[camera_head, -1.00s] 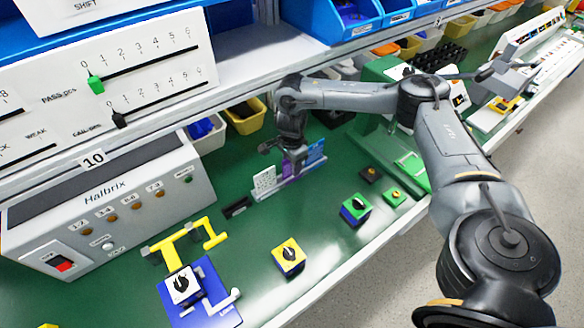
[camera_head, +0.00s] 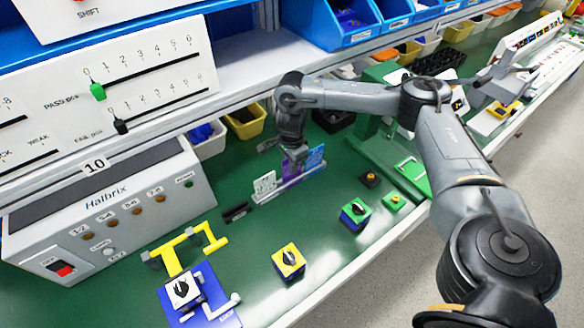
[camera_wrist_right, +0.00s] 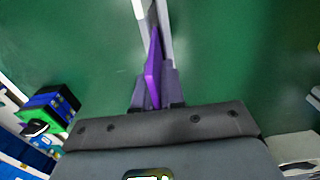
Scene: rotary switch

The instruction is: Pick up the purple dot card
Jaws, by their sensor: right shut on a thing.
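The purple dot card (camera_head: 291,174) stands in a low rack between a white card (camera_head: 265,184) and a blue card (camera_head: 315,156). My right gripper (camera_head: 293,158) is over the purple card and covers its upper part. In the right wrist view, the purple card (camera_wrist_right: 153,72) shows edge-on between the fingers of my right gripper (camera_wrist_right: 155,88), which are shut on it. I cannot tell whether the card's lower edge is clear of the rack. The dots on the card are too small to see. My left gripper is not in view.
A small black block (camera_head: 235,212) lies left of the rack. A green-and-blue switch (camera_head: 355,214) and a yellow switch (camera_head: 288,261) stand nearer the front edge. A green stand (camera_head: 385,150) is to the right. Bins line the back under the shelf.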

